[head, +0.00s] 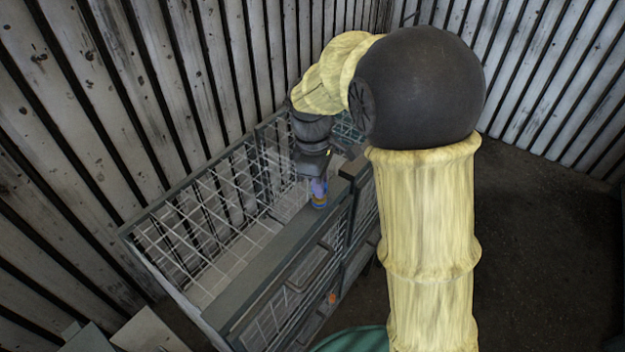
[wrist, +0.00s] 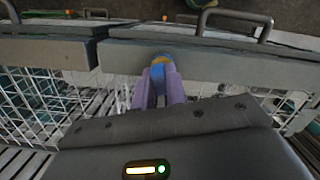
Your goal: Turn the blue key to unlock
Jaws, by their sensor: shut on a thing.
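The blue key (wrist: 157,72) shows in the wrist view between the tips of my gripper (wrist: 160,80), at the top edge of a grey metal rail. A yellow round part (wrist: 162,58) sits right behind the key. The two purple fingers are shut on the key. In the head view my gripper (head: 319,188) points down onto the rail, with a bit of blue and yellow (head: 319,202) at its tips. The fingers hide most of the key, so I cannot tell its turn angle.
A grey wire-mesh cage (head: 190,225) with an open top stands along the slatted wall. Its front has bar handles (head: 313,268) and a small orange part (head: 332,298). Another handle (wrist: 236,18) shows in the wrist view. Dark floor (head: 545,240) lies clear at the right.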

